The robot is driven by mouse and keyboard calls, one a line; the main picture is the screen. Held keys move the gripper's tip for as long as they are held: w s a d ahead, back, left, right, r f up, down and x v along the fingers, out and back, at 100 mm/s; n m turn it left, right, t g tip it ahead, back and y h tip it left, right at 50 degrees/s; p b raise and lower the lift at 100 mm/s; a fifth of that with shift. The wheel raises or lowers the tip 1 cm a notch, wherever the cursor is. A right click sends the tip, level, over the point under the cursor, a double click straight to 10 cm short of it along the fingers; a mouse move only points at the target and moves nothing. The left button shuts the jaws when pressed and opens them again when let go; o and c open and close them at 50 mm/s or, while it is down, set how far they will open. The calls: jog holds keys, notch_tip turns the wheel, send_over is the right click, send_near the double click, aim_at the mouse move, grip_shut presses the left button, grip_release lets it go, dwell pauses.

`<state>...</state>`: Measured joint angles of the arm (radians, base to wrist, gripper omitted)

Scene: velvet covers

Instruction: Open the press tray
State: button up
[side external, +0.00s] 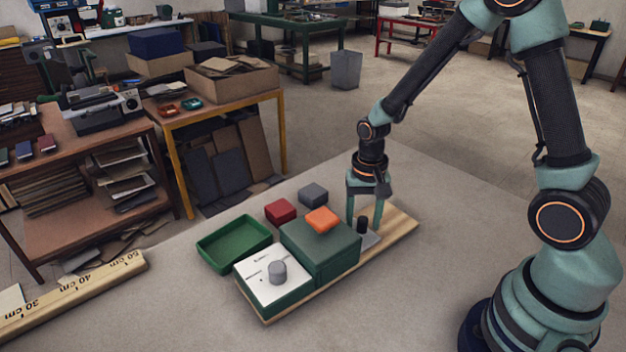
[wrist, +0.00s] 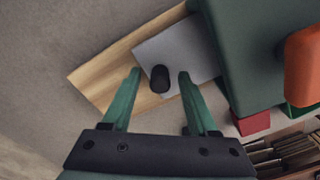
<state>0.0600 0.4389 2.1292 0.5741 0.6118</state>
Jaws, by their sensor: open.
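A dark green press box (side external: 318,262) sits on a wooden board; its edge also shows in the wrist view (wrist: 240,40). A grey metal plate, seemingly the press tray (wrist: 190,45), lies at the box's right end in the side view (side external: 371,240). A short black knob (wrist: 160,80) stands upright on it, also visible in the side view (side external: 361,226). My gripper (wrist: 160,74) is open, pointing down, with one finger on each side of the knob and gaps between. Whether the plate runs inside the box is hidden.
An orange block (side external: 322,219) rests on the box. A white panel with a grey knob (side external: 277,272) is at its left end. An empty green tray (side external: 234,244), a red block (side external: 280,211) and a grey block (side external: 313,194) lie behind. The wooden board (side external: 400,225) is bare right of the plate.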

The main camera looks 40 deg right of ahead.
jog(key=shift+c, duration=0.2)
grip_shut()
jog(key=shift+d, duration=0.1)
dwell(1.1)
